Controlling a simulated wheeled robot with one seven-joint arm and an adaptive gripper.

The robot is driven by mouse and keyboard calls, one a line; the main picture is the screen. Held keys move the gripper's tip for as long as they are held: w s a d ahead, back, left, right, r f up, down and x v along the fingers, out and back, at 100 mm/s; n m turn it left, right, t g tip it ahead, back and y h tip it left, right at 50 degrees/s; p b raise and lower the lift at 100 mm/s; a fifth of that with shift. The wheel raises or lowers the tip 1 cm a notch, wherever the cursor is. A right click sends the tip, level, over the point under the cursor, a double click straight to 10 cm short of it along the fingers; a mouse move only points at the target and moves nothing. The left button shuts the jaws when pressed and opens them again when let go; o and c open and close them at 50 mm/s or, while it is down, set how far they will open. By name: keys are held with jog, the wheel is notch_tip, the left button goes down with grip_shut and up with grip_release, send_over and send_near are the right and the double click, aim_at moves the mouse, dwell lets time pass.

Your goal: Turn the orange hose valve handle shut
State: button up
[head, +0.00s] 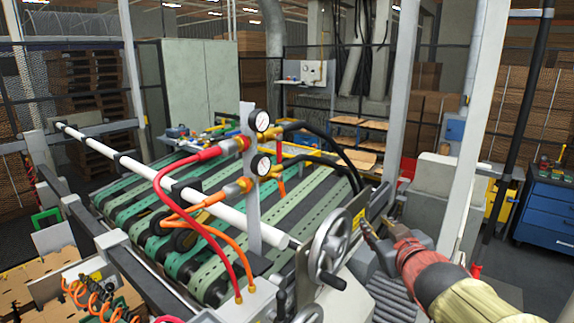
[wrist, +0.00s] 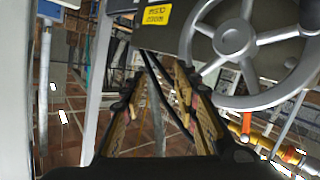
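In the head view an orange hose (head: 196,228) runs to an orange fitting (head: 236,188) beside the lower pressure gauge (head: 260,165) on a grey post. The valve handle's exact shape and angle are too small to tell there. In the wrist view a small orange-red handle (wrist: 246,123) stands on a yellow fitting (wrist: 268,144) at the lower right; I cannot tell which valve it is. My gripper (head: 366,232) is right of the post and handwheel in the head view, well apart from the orange fitting. In the wrist view my gripper (wrist: 160,78) is open, with nothing between its fingers.
A grey handwheel (head: 331,247) stands between my gripper and the post; it also shows close by in the wrist view (wrist: 235,40). A red hose (head: 213,240) hangs beside the orange one. Green conveyor belts (head: 130,183) lie behind. A pale upright (head: 478,130) stands behind my arm.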

jog(key=w+a+r+n+y+p, duration=0.2)
jog(key=w+a+r+y+p, duration=0.15)
jog(key=r, duration=0.25)
jog(key=n+g+y+p, duration=0.2)
jog(key=n+g+y, duration=0.2)
jog(key=n+y, duration=0.5)
send_near(283, 190)
jog(key=w+m+y, duration=0.1)
jog(key=x, duration=0.2)
jog(key=p+x, duration=0.1)
jog(key=x, duration=0.2)
jog(key=f+x, duration=0.1)
jog(key=x, duration=0.2)
jog(key=shift+a, duration=0.25)
jog(key=c, duration=0.3)
jog(key=c, duration=0.4)
grip_shut()
